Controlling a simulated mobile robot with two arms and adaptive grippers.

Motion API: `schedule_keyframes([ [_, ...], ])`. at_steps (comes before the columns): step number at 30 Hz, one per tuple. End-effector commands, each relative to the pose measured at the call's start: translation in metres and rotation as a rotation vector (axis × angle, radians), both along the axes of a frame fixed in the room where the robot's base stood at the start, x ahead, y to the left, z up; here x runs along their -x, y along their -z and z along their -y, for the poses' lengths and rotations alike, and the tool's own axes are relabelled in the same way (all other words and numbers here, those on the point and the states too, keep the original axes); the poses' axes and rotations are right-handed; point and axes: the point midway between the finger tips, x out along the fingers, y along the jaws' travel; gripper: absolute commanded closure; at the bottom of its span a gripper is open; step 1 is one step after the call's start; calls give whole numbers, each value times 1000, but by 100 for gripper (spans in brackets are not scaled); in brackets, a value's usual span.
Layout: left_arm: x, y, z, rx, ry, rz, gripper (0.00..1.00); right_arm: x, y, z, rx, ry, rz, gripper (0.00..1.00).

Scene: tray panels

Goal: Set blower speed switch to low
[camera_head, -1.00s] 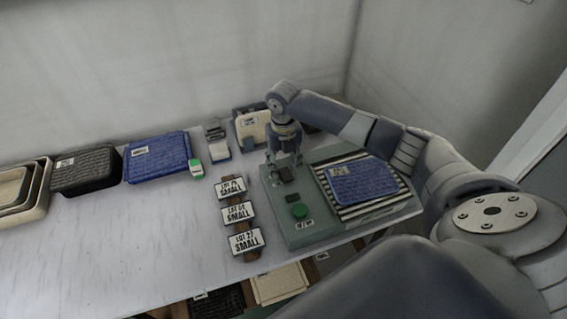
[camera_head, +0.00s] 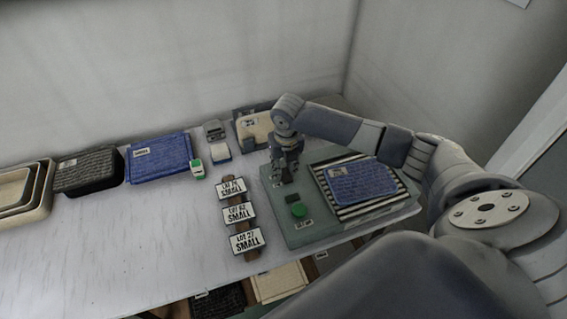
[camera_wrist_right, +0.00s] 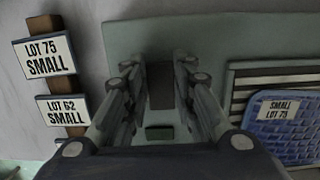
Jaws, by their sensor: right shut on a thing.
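The grey-green panel (camera_head: 330,232) stands at the right end of the table. My right gripper (camera_head: 284,178) points down at its back left part. Its fingers are shut on a dark block on the panel, apparently the blower speed switch (camera_wrist_right: 160,88), which shows between the fingers in the right wrist view. The fingers hide most of it in the head view, and its setting cannot be read. My left gripper is not in view.
A blue tray (camera_head: 362,182) lies on a striped pad (camera_head: 408,202) at the panel's right. Lot signs (camera_head: 239,213) stand in a row to its left. A beige tray (camera_head: 254,128) and small devices stand behind. Open table lies at the left front.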

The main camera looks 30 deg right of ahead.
Motion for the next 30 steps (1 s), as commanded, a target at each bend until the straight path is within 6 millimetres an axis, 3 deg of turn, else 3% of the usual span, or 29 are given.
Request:
schedule_keyframes([
  [1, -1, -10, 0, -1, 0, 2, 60, 4, -5, 1, 13, -2, 34, 99],
  [6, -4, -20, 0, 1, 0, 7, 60, 7, -4, 0, 42, -2, 161, 99],
  [21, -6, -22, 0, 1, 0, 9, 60, 7, -4, -2, 55, -1, 235, 99],
  [22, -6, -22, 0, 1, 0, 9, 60, 7, -4, -2, 55, -1, 235, 71],
  [24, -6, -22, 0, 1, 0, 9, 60, 7, -4, -2, 55, -1, 235, 55],
  [30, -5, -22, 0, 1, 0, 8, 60, 7, -4, -2, 54, -1, 233, 55],
])
